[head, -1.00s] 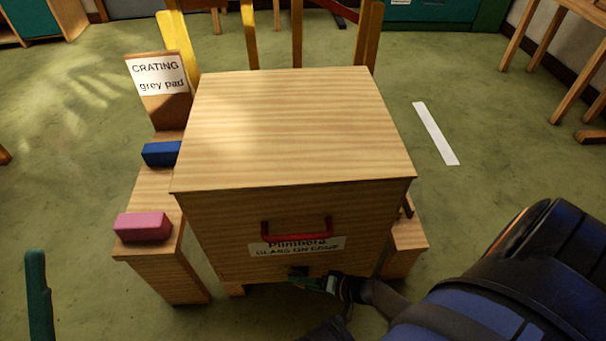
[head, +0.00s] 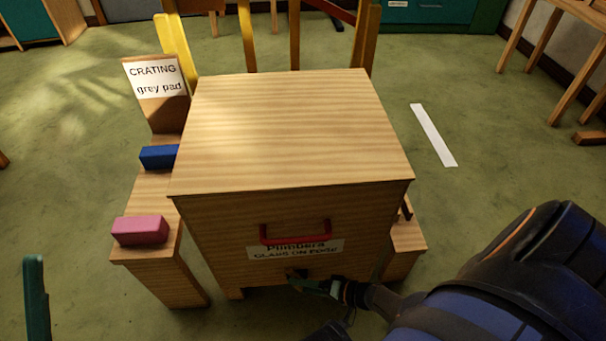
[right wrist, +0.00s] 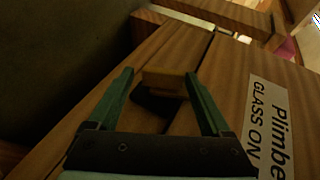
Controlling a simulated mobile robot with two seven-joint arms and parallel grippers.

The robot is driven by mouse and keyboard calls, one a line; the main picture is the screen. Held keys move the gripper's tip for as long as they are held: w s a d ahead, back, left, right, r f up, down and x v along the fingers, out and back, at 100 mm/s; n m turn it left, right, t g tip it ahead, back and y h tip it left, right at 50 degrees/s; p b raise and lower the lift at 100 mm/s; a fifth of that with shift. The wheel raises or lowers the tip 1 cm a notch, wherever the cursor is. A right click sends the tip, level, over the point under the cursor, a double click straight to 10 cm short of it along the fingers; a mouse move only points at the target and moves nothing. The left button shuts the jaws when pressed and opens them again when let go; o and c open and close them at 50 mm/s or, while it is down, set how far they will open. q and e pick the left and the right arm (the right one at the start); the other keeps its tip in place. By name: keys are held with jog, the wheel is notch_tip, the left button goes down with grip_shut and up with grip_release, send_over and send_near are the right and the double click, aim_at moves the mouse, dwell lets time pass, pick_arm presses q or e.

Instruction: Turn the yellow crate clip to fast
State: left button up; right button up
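The wooden crate (head: 290,125) stands in the middle of the head view, with a red handle (head: 296,233) and a label on its front. In the right wrist view the yellow clip (right wrist: 165,82) looks like a small dull yellow block on the crate's wood, with a dark part below it. My right gripper (right wrist: 160,76) is open, its green fingers on either side of the clip; a gap shows at the left finger, and contact at the right is unclear. In the head view the right gripper (head: 305,284) is low at the crate's front, where the clip is hardly visible. One left gripper finger (head: 36,300) shows at lower left.
Wooden ledges flank the crate; the left one holds a pink block (head: 140,231) and a blue block (head: 158,157). A sign reading "CRATING grey pad" (head: 155,80) stands behind them. A white strip (head: 433,135) lies on the open green floor at right.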

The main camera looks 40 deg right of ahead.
jog(key=shift+o, duration=0.7)
jog(key=shift+w+a, duration=0.1)
jog(key=shift+a, duration=0.05)
jog(key=shift+r, duration=0.1)
jog(key=p+v, duration=0.4)
jog(key=v, duration=0.8)
jog(key=shift+s+d, duration=0.2)
